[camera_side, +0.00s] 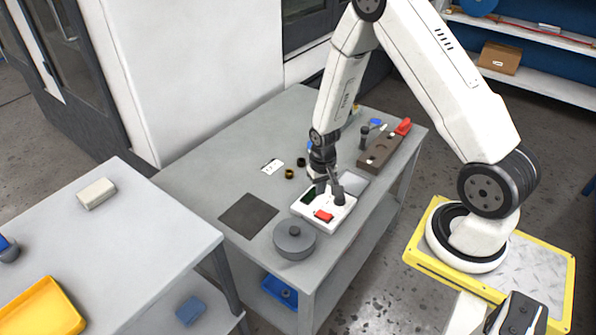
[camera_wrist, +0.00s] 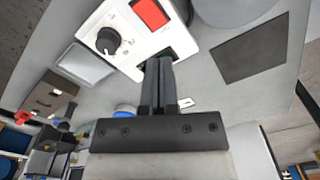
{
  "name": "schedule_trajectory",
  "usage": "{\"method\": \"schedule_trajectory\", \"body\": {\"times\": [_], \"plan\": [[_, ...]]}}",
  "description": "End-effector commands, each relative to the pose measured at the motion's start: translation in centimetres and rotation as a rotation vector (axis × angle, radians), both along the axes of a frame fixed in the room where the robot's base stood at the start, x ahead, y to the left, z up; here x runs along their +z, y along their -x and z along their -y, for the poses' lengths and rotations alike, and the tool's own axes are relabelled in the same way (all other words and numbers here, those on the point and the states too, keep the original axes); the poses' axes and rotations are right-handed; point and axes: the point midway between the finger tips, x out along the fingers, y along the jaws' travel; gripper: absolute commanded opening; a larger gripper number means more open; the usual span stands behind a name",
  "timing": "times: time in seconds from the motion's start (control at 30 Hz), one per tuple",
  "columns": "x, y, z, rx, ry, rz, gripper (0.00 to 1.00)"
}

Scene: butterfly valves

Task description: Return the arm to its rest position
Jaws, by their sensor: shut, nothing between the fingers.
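My gripper (camera_side: 328,188) is low over the white control box (camera_side: 340,215) on the grey workbench, in the side view. In the wrist view my gripper (camera_wrist: 158,62) has its two dark fingers together with nothing between them. The box (camera_wrist: 125,17) carries a red rocker switch (camera_wrist: 151,13), a black knob (camera_wrist: 107,40) and a dark opening partly hidden behind the fingertips. The red switch (camera_side: 324,215) also shows in the side view. I cannot tell whether the fingertips touch the box. My arm reaches up and over from its base at the right.
A grey round lidded part (camera_side: 294,240) and a dark mat (camera_side: 248,215) lie beside the box. A brown holder (camera_side: 380,153) with a red-handled tool (camera_side: 402,127), small rings (camera_side: 290,174) and a white card (camera_side: 272,166) are farther back. Free bench lies left of the rings.

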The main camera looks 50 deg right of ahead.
Motion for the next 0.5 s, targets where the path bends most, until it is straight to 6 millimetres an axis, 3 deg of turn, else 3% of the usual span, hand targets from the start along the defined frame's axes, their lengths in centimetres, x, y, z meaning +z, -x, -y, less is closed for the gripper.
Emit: {"method": "schedule_trajectory", "body": {"times": [0.5], "plan": [[10.0, 1.0, -5.1, 0.215, 0.028, 0.095, 0.00]]}}
